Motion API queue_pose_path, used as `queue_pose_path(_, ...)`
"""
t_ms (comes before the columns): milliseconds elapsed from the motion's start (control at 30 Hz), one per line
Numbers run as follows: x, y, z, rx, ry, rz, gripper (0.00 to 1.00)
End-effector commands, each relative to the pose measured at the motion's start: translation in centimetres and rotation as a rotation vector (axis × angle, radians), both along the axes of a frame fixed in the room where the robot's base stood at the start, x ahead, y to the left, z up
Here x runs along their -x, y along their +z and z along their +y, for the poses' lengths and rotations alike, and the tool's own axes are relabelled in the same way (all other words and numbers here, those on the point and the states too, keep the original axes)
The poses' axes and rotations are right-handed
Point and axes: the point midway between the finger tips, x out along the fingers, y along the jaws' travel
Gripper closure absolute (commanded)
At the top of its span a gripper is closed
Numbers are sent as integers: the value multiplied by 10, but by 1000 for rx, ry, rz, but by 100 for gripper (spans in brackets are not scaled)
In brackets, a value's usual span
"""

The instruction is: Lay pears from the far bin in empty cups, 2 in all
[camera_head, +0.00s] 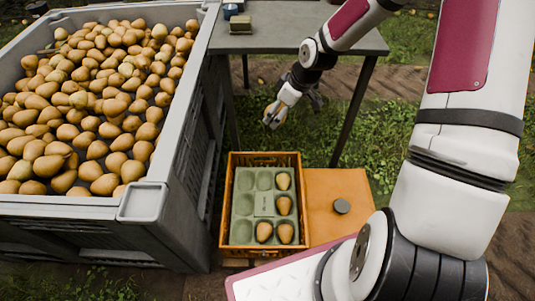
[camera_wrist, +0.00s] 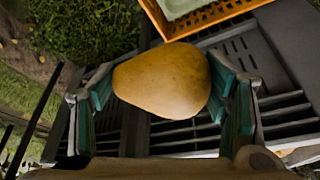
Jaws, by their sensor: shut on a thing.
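My gripper (camera_head: 286,106) hangs above the grass, between the far bin and the side table, behind the orange crate. In the wrist view its green-padded fingers (camera_wrist: 162,100) are shut on a yellow-brown pear (camera_wrist: 165,80), which lies crosswise between them. The far bin (camera_head: 188,128) is a large grey bin at the left, full of pears (camera_head: 105,95). A grey-green cup tray (camera_head: 264,203) sits in the orange crate (camera_head: 224,200). Pears lie in its right column and in the front middle cup. The left column and the back middle cup (camera_head: 264,180) are empty.
A grey side table (camera_head: 285,35) stands behind, with a blue-and-white round item (camera_head: 230,11) and a small box (camera_head: 240,24) on it. An orange-brown board (camera_head: 325,190) with a dark round knob (camera_head: 341,206) adjoins the crate. The bin's tall wall borders the crate's left.

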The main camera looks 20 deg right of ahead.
Motion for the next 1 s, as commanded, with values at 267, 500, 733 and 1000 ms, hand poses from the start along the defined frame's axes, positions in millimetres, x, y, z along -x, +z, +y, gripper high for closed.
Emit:
queue_pose_path(267,-12,-77,6,-4,128,4,66)
queue_pose_path(500,-15,-145,17,-3,238,3,66)
queue_pose_path(733,-13,-195,28,-1,313,2,66)
queue_pose_path(1000,-11,-214,33,1,339,1,66)
